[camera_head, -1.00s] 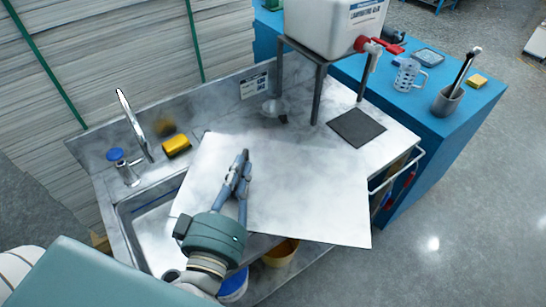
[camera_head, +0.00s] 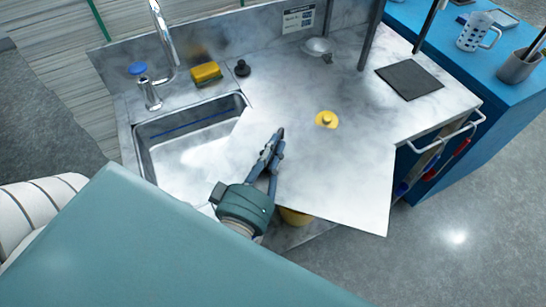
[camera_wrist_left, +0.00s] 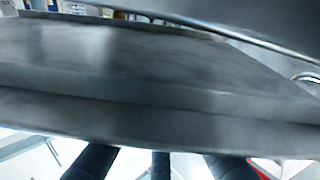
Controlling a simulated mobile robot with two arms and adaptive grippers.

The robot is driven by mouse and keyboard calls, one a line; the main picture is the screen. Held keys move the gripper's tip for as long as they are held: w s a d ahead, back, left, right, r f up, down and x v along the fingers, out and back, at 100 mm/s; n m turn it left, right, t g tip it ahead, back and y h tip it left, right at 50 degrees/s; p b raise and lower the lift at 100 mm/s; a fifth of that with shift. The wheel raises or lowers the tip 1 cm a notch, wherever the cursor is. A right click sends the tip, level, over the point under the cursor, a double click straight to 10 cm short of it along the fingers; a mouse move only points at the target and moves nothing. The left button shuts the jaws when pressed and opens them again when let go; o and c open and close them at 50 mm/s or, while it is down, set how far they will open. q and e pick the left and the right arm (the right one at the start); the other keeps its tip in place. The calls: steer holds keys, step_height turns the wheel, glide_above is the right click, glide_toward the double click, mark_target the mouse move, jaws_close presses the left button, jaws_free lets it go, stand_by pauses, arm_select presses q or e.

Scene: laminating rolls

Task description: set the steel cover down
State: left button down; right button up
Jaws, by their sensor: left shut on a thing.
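The steel cover (camera_head: 335,185) is a flat grey sheet over the front of the steel counter (camera_head: 300,75), with its right corner jutting past the front edge. My left gripper (camera_head: 277,143) is shut on the cover at its near left side. Whether the cover touches the counter is hard to tell, as both are the same grey. In the left wrist view, my dark fingers (camera_wrist_left: 160,165) show below broad grey metal, where cover and counter are hard to separate. The sink basin (camera_head: 190,160) shows open to the left. My right gripper is out of view.
A yellow disc with a knob (camera_head: 326,119) sits by the cover's far edge. A yellow sponge (camera_head: 206,73), a black knob (camera_head: 242,68) and the tap (camera_head: 162,35) stand behind the sink. A dark square mat (camera_head: 410,79) lies right; a blue bench (camera_head: 480,85) adjoins.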

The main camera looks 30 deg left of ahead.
arm_select(q)
steer(key=shift+f, duration=0.9)
steer(key=shift+f, duration=0.15)
steer(key=c, duration=1.8)
jaws_free()
steer(key=shift+c, duration=0.2)
